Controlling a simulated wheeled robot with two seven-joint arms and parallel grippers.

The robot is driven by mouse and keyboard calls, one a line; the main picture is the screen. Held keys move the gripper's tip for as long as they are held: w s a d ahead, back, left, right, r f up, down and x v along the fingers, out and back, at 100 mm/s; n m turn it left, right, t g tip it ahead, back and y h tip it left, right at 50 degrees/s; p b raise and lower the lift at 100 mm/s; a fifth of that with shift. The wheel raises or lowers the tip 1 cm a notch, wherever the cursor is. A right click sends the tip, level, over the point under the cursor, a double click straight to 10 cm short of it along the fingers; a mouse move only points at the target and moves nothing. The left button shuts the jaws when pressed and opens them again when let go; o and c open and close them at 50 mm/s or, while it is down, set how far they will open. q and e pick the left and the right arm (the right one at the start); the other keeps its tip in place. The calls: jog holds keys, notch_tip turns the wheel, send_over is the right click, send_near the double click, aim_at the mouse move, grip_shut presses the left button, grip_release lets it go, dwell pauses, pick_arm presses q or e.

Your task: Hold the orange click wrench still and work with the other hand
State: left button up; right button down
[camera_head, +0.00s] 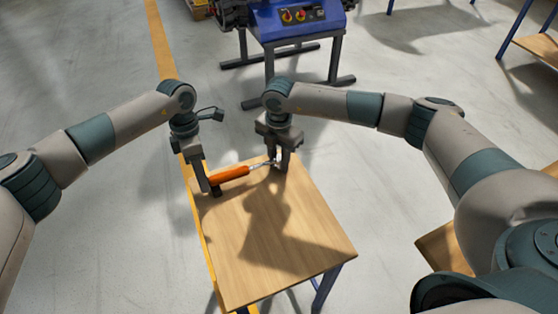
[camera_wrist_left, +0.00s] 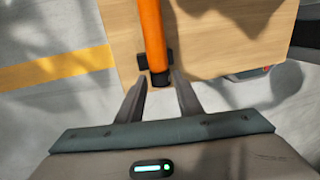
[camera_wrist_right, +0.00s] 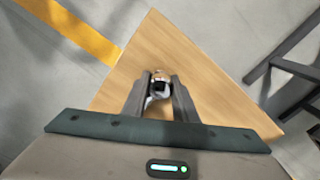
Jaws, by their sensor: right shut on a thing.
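The orange click wrench (camera_head: 230,174) lies across the far part of the wooden table, its handle to the left and its metal head to the right. My right gripper (camera_head: 279,164) is shut on the metal head, which shows between the fingers in the right wrist view (camera_wrist_right: 160,82). My left gripper (camera_head: 210,189) is at the handle's end. In the left wrist view its fingers (camera_wrist_left: 159,77) stand apart, with a gap on each side of the handle's black end cap. The orange handle (camera_wrist_left: 152,30) runs away from them.
The wooden table (camera_head: 280,245) is bare in its near part. A small black block (camera_wrist_left: 142,60) shows beside the handle's end. A blue machine (camera_head: 295,18) on a dark stand is behind the table. A yellow floor line (camera_head: 160,40) runs along the left.

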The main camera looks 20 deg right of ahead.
pick_arm(q)
jog(key=shift+w+r, duration=0.25)
jog(key=shift+r, duration=1)
jog(key=shift+w+r, duration=0.2)
jog(key=shift+r, duration=1.05)
pick_arm(e)
jog(key=c, duration=1.3)
grip_release()
jog(key=shift+c, duration=0.2)
notch_tip(320, 180, up, 12)
pick_arm(q)
jog(key=shift+a, duration=0.1)
